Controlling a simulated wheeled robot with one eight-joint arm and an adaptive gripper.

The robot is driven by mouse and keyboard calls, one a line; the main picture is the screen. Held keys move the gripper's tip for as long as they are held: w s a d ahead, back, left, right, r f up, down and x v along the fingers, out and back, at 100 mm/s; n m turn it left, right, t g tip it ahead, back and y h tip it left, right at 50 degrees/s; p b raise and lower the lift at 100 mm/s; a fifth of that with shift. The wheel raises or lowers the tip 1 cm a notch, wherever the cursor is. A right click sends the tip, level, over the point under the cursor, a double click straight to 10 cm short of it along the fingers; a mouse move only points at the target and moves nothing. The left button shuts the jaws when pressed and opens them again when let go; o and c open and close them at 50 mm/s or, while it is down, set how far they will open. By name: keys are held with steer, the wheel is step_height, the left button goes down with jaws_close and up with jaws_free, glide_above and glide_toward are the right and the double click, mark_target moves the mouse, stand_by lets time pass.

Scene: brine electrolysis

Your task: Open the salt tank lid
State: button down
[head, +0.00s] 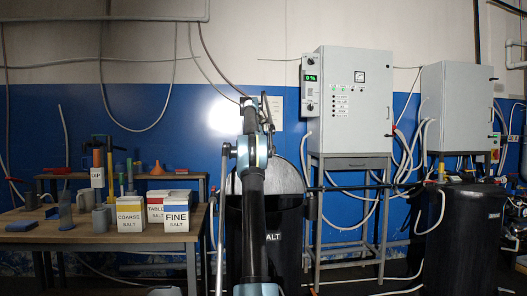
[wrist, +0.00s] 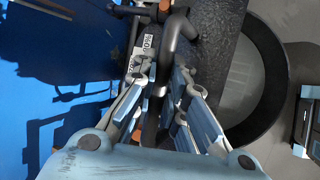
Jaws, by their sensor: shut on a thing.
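The black salt tank (head: 290,240) stands behind my arm in the head view, its label partly covered. A greyish rounded surface, which looks like its lid (head: 287,178), rises above the tank body and seems tilted up. In the wrist view a dark textured slab, seemingly the lid (wrist: 213,45), stands beside a round black rim (wrist: 273,75) with grey inside. My gripper (wrist: 163,78) is shut on a dark bar, apparently the lid handle (wrist: 180,30). In the head view my arm hides the grip and much of the lid.
A wooden bench (head: 95,232) at left holds salt boxes, including fine salt (head: 177,210), and tools. A grey control cabinet (head: 350,100) on a stand is right of the tank. Another black tank (head: 465,235) with hoses stands farther right.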

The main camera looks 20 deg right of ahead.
steer(key=shift+w+a, duration=0.1)
steer(key=shift+w, duration=0.25)
steer(key=c, duration=1.6)
jaws_free()
steer(key=shift+s, duration=0.1)
steer(key=shift+v, duration=2.3)
steer(key=s+a, duration=0.6)
steer(key=a, duration=0.4)
steer(key=shift+a, duration=0.2)
